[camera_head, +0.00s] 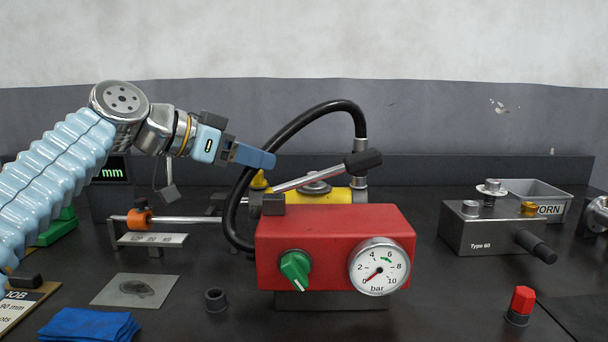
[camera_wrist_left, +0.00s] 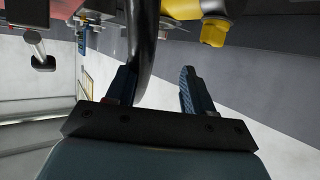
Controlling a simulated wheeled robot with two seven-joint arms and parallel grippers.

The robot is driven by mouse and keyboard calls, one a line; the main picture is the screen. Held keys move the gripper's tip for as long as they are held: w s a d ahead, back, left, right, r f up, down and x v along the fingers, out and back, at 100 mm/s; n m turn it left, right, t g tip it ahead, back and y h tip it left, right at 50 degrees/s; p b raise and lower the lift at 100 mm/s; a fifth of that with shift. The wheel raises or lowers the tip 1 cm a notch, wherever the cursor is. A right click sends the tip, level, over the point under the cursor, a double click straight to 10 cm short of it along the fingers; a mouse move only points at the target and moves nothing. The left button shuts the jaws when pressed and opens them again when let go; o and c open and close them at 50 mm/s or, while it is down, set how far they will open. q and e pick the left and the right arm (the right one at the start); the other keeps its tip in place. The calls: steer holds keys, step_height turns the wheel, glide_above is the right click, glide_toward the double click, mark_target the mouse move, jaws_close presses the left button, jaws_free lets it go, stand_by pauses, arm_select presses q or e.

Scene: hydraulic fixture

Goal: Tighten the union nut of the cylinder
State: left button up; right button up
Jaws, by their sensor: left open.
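A yellow cylinder (camera_head: 320,197) lies behind the red pump box, mostly hidden by it. A black hose (camera_head: 300,116) arches over and ends at the right in a silver fitting (camera_head: 361,148) above the cylinder's right end. I cannot tell for sure which part is the union nut. My left gripper (camera_head: 262,158) is open, left of the cylinder and beside the hose's left stretch. In the left wrist view its fingers (camera_wrist_left: 158,82) stand apart, with the hose (camera_wrist_left: 142,45) close to the left finger. A yellow part (camera_wrist_left: 214,33) shows beyond. My right gripper is not in view.
The red box (camera_head: 330,230) carries a green knob (camera_head: 295,268) and a gauge (camera_head: 379,267). A lever with a black handle (camera_head: 363,162) crosses above the cylinder. A grey block (camera_head: 490,232), a metal bin (camera_head: 536,195) and a red-capped part (camera_head: 521,304) stand right. A blue cloth (camera_head: 90,326) lies front left.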

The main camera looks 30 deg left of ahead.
arm_select(q)
steer(key=x, duration=1.1)
steer(key=shift+w+d+f, duration=0.1)
steer(key=shift+w+f, duration=0.1)
steer(key=shift+w, duration=0.05)
jaws_close()
